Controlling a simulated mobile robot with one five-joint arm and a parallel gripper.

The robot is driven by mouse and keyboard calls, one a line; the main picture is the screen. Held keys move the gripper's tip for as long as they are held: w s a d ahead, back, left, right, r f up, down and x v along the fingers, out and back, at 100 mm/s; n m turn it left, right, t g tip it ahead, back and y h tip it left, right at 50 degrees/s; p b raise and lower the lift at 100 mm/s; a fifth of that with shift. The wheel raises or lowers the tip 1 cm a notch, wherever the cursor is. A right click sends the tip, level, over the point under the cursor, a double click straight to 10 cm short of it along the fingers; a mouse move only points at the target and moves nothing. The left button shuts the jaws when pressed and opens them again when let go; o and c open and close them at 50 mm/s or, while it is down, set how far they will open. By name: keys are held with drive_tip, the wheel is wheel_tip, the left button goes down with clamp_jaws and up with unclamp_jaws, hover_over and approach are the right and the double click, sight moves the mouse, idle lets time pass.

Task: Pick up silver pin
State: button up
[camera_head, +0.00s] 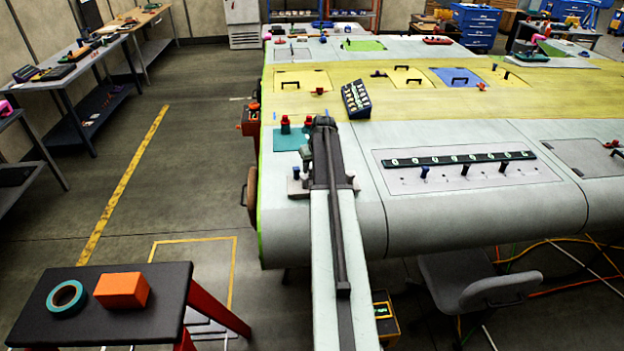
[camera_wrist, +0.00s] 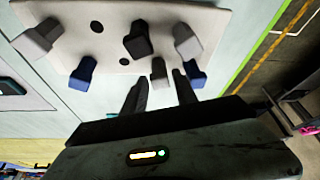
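In the wrist view, a light plate (camera_wrist: 60,15) with holes carries several pins on the pale wing skin. Two more silver pins show, one at right (camera_wrist: 188,42) and one at far left (camera_wrist: 38,40). A black pin (camera_wrist: 138,40) and two blue pins, one left (camera_wrist: 82,72) and one right (camera_wrist: 193,75), stand nearby. In the head view my arm hides most of the plate.
In the head view, red-topped parts (camera_head: 285,125) on a teal mat (camera_head: 288,141) stand left of my arm. A black pin rack (camera_head: 460,160) lies right, and a dark box (camera_head: 356,100) beyond. A stand with an orange block (camera_head: 121,290) is at lower left. The floor at left is largely clear.

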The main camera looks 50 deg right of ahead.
sight(311, 167)
drive_tip(key=shift+b+x, duration=0.4)
drive_tip(key=shift+x, duration=0.75)
drive_tip(key=shift+s+a+r, duration=0.1)
drive_tip(key=shift+r, duration=0.1)
clamp_jaws()
wheel_tip(311, 167, up, 10)
drive_tip(key=p, duration=1)
drive_tip(key=shift+r+p, duration=0.15)
drive_tip(key=shift+p, duration=0.2)
